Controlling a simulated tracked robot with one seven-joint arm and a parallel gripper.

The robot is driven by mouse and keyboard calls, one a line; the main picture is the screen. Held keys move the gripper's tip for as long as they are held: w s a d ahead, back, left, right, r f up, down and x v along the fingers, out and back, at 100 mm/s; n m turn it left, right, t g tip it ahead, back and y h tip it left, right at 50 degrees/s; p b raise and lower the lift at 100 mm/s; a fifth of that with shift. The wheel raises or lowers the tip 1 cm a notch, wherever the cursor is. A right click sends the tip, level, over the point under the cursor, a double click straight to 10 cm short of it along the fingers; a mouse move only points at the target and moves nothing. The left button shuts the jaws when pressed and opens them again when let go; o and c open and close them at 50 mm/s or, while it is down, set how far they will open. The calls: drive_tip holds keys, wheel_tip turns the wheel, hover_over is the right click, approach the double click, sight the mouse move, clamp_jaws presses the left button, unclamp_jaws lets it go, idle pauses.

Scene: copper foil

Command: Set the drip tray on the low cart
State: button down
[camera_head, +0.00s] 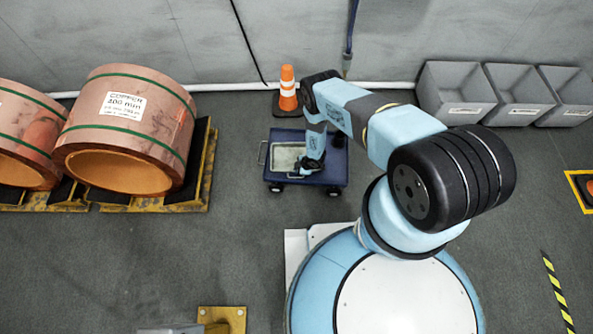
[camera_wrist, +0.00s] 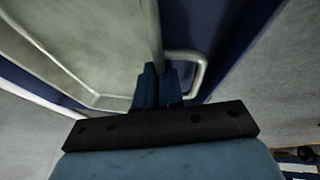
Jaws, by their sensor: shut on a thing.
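The drip tray (camera_head: 284,157) is a shallow pale grey-green rectangular pan. It is over the left part of the low cart's blue deck (camera_head: 290,136) and looks level; I cannot tell whether it fully rests on the deck. In the wrist view the tray (camera_wrist: 95,45) fills the upper left, with a bent grey handle (camera_wrist: 202,72) on its side and the blue cart deck (camera_wrist: 205,25) beyond. My gripper (camera_head: 302,172) points down at the tray's right side. Its fingers (camera_wrist: 158,84) are shut on the tray at the handle, hiding the grasped part.
An orange cone (camera_head: 288,90) stands just behind the cart. Copper coils (camera_head: 128,130) lie on yellow-edged stands at left. Grey bins (camera_head: 457,92) line the wall at right. Floor in front of the cart's left side is clear.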

drive_tip(key=c, duration=1.3)
unclamp_jaws()
drive_tip(key=shift+o, duration=0.2)
drive_tip(key=v, duration=1.2)
drive_tip(key=shift+w+r, duration=0.1)
